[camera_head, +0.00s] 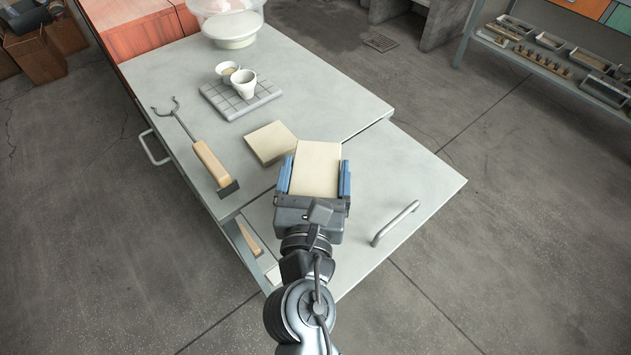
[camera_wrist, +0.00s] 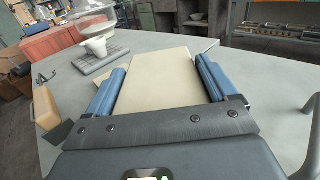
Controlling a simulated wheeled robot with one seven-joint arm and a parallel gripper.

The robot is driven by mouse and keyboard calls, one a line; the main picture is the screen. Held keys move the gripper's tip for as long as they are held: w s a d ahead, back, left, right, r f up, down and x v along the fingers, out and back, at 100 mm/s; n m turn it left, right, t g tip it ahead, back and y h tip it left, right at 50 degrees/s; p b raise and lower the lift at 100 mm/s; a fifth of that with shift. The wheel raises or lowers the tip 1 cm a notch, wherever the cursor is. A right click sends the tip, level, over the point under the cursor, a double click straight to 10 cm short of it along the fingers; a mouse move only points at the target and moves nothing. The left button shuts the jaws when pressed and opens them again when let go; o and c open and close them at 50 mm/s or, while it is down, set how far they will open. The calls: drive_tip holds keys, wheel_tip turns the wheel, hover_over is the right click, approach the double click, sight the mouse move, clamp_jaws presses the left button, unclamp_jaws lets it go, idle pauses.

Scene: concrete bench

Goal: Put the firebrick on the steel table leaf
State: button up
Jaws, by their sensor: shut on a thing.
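The firebrick (camera_head: 318,165), a cream rectangular slab, is held between the two blue fingers of my gripper (camera_head: 316,176). In the wrist view the firebrick (camera_wrist: 158,82) fills the space between the fingers (camera_wrist: 162,78) and reaches beyond their tips. My gripper is shut on its sides. The steel table leaf (camera_head: 410,175) is the grey, slightly lower panel at the right, with a bar handle (camera_head: 395,223). The held slab is over the area where the leaf meets the main tabletop (camera_head: 330,100); its exact height above the surface is unclear.
A similar cream slab (camera_head: 270,142) lies on the tabletop just left of the held one. A wooden-handled tool (camera_head: 212,162) lies further left. A gridded grey tile (camera_head: 222,102) bears two cups (camera_head: 243,84). The leaf's right part is clear apart from its handle.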

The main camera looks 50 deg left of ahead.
drive_tip(key=shift+f, duration=0.45)
drive_tip(key=o, duration=1.2)
drive_tip(key=shift+f, duration=0.2)
drive_tip(key=shift+o, duration=0.2)
drive_tip(key=shift+r, duration=0.2)
drive_tip(key=b+v, duration=0.1)
drive_tip(key=v, duration=1.1)
drive_tip(key=shift+d+f, duration=0.1)
